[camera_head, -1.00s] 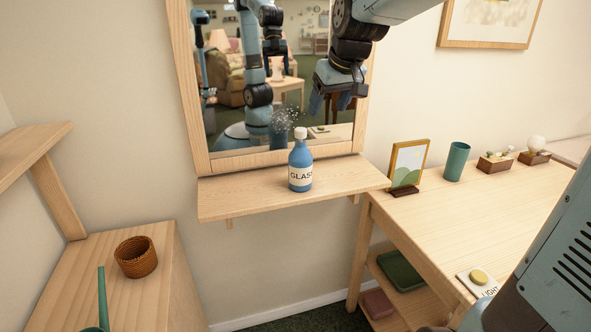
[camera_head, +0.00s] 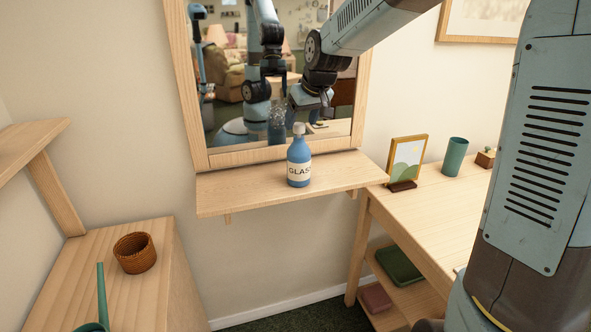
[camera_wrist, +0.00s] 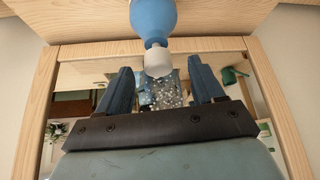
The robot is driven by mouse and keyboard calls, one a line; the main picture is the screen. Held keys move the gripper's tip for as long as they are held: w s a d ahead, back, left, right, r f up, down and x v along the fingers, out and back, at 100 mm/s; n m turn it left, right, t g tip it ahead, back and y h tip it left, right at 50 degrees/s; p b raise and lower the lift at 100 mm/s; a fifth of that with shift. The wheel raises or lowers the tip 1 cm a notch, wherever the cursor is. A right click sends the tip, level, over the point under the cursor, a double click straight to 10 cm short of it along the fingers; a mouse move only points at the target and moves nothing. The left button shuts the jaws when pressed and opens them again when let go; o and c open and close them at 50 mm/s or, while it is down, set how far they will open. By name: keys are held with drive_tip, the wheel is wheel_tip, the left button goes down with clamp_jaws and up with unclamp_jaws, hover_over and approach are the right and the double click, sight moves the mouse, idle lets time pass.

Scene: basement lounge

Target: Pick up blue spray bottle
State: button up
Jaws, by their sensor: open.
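The blue spray bottle (camera_head: 299,162) has a white cap and a pale label reading "GLAS". It stands upright on the small wooden shelf (camera_head: 235,193) below the mirror. In the wrist view the bottle (camera_wrist: 153,19) is at the top centre, its white cap (camera_wrist: 158,62) pointing down between the finger directions. My gripper (camera_head: 308,104) is just above and beside the bottle's cap in the head view. In the wrist view my gripper (camera_wrist: 160,88) has its two fingers spread apart, with no object held. I cannot tell the exact gap in depth to the bottle.
The wood-framed mirror (camera_head: 225,120) stands right behind the bottle. To the right, a table (camera_head: 415,208) holds a picture frame (camera_head: 407,160) and green cup (camera_head: 455,156). A cabinet (camera_head: 150,290) with a wicker basket (camera_head: 134,253) stands at left.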

sight(302, 126)
drive_tip(key=x, duration=0.3)
drive_tip(key=shift+s+d+f, duration=0.1)
drive_tip(key=shift+d+f, duration=0.05)
drive_tip(key=shift+f, duration=0.4)
drive_tip(key=shift+x, duration=0.75)
clamp_jaws()
idle(0.4)
